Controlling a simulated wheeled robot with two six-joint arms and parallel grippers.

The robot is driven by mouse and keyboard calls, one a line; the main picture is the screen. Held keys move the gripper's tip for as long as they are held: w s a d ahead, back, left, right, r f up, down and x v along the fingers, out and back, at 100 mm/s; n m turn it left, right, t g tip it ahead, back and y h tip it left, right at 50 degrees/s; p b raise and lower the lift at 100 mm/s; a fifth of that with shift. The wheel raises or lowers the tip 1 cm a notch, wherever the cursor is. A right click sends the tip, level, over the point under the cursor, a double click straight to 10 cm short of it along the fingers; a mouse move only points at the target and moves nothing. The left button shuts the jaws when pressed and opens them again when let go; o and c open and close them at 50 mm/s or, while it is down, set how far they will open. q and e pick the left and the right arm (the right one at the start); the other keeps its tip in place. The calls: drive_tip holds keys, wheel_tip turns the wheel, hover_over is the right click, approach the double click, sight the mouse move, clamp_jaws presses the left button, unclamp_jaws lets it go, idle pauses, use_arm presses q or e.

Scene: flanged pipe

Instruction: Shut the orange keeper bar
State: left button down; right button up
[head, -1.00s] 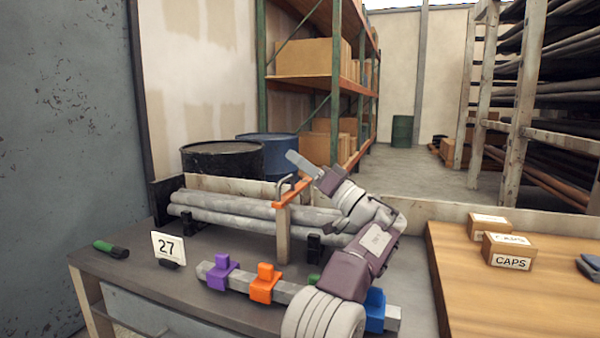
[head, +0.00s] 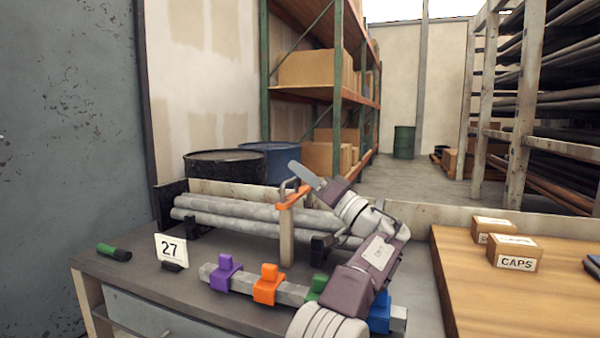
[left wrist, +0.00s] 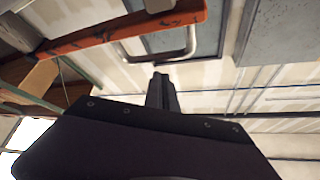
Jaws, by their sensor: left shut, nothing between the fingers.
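The orange keeper bar (head: 298,194) lies across the top of a pale upright post (head: 286,236), slanting back and to the right above the grey pipes (head: 255,219). A bent metal handle (head: 288,184) stands up from it. In the left wrist view the bar (left wrist: 120,38) crosses the top left, with the handle (left wrist: 190,48) beside it. My left gripper (head: 296,168) is shut and empty, just above and behind the bar near the handle. Its closed fingers also show in the left wrist view (left wrist: 162,85), apart from the bar. My right gripper is not in view.
A bench rail carries purple (head: 225,274), orange (head: 268,285), green and blue clamps, partly behind my arm. CAPS boxes (head: 515,253) sit on a wooden table at right.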

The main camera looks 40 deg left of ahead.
use_arm(q)
drive_tip(key=w+d+r+p, duration=0.2)
drive_tip(key=d+r+p, duration=0.8)
drive_tip(key=d+p, duration=0.1)
drive_tip(key=shift+d+r, duration=0.2)
drive_tip(key=shift+r, duration=0.2)
